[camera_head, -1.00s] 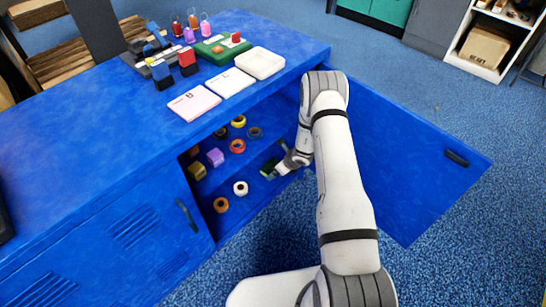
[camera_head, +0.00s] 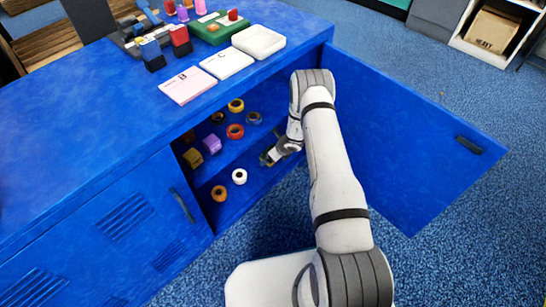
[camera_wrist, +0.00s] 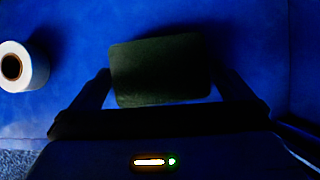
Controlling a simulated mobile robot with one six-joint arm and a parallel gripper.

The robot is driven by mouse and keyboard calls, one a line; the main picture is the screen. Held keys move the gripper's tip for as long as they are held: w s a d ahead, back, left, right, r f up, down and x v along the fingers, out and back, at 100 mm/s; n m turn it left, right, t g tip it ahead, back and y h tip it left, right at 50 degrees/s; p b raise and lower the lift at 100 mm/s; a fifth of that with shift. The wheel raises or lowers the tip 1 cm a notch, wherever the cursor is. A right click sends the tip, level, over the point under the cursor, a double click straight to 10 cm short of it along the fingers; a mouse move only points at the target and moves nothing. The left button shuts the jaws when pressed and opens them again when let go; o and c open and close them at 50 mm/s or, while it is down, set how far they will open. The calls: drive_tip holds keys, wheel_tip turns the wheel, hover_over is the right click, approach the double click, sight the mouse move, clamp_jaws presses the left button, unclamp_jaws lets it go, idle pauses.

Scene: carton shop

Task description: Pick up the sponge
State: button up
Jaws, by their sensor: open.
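The sponge (camera_wrist: 160,72) is a dark green block with rounded corners, lying on the blue cabinet's lower shelf in the wrist view. My gripper (camera_wrist: 163,82) is open, with one finger beside the sponge's left edge and the other beside its right edge. Whether the fingers touch it is too dark to tell. In the camera_head view my gripper (camera_head: 269,157) reaches into the open cabinet, and the sponge is mostly hidden by it.
A white tape roll (camera_wrist: 20,67) lies left of the sponge. The open cabinet door (camera_head: 410,150) is right of my arm. The cabinet top (camera_head: 100,110) is overhead.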

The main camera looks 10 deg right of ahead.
drive_tip(key=shift+c, duration=0.6)
drive_tip(key=c, duration=0.6)
drive_tip(key=shift+r, duration=0.2)
drive_tip(key=shift+c, duration=0.2)
drive_tip(key=shift+w+r+p, duration=0.1)
drive_tip(key=shift+r+p, duration=0.2)
wheel_tip(320, 180, up, 3)
drive_tip(key=shift+r+p, duration=0.2)
drive_tip(key=shift+p, duration=0.7)
drive_tip(key=s+d+p, duration=0.2)
drive_tip(key=s+d, duration=0.8)
drive_tip(key=s, duration=0.4)
drive_tip(key=shift+s+d+f+p, duration=0.3)
drive_tip(key=shift+d+f, duration=0.05)
drive_tip(key=shift+f, duration=0.05)
